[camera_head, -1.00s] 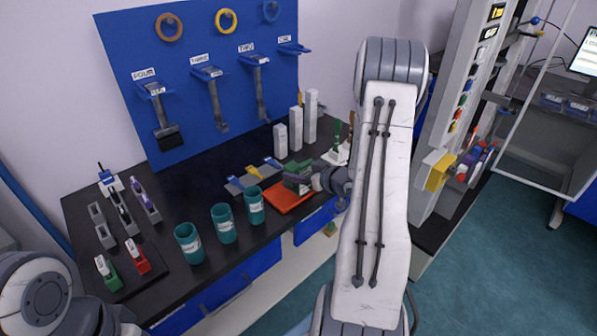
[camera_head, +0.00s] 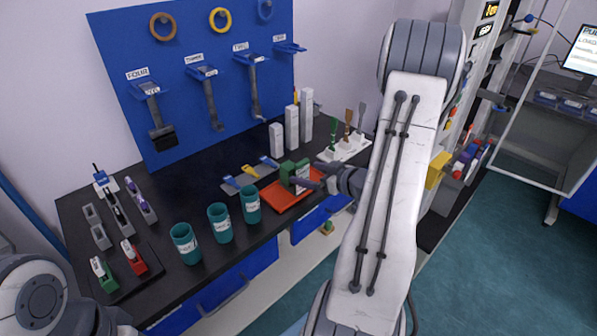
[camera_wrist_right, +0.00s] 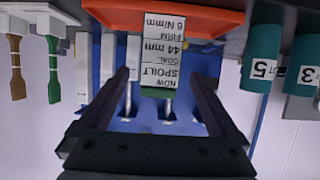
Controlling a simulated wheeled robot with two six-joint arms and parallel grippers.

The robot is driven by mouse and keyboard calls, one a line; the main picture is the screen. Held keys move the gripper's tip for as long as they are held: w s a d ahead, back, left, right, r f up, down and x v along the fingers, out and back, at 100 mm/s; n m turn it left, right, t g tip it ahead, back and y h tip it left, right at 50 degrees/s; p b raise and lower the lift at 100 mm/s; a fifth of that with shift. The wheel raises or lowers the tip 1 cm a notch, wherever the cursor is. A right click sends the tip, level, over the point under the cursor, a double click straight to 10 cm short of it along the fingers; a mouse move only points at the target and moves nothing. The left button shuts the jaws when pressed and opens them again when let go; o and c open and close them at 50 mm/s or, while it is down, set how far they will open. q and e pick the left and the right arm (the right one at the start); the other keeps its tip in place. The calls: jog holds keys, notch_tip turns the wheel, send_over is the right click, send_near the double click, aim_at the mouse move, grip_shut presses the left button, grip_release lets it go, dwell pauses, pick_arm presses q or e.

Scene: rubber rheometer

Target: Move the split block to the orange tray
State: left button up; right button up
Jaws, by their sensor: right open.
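A green block with a white label (camera_head: 289,176) stands upright on the orange tray (camera_head: 279,198) near the table's front edge. In the right wrist view, which is upside down, the block's label (camera_wrist_right: 160,62) seems to read "SPOILT", and the tray (camera_wrist_right: 165,17) shows beneath the block. I cannot tell whether the block is split. My right gripper (camera_head: 317,182) is open, just right of the block. In the right wrist view its fingers (camera_wrist_right: 160,78) are spread wide, with the block ahead between them and apart from both. My left gripper is out of view; only my left arm shows.
Teal cups (camera_head: 220,223) stand in a row left of the tray. Several white blocks (camera_head: 292,128) and a white holder with coloured tools (camera_head: 344,149) stand behind. Blue clips (camera_head: 231,184) lie behind the cups. Dark table is clear at the middle back.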

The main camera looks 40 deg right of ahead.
jog(key=v, duration=0.5)
jog(key=shift+s+r, duration=0.1)
jog(key=shift+s, duration=0.1)
jog(key=shift+s, duration=0.1)
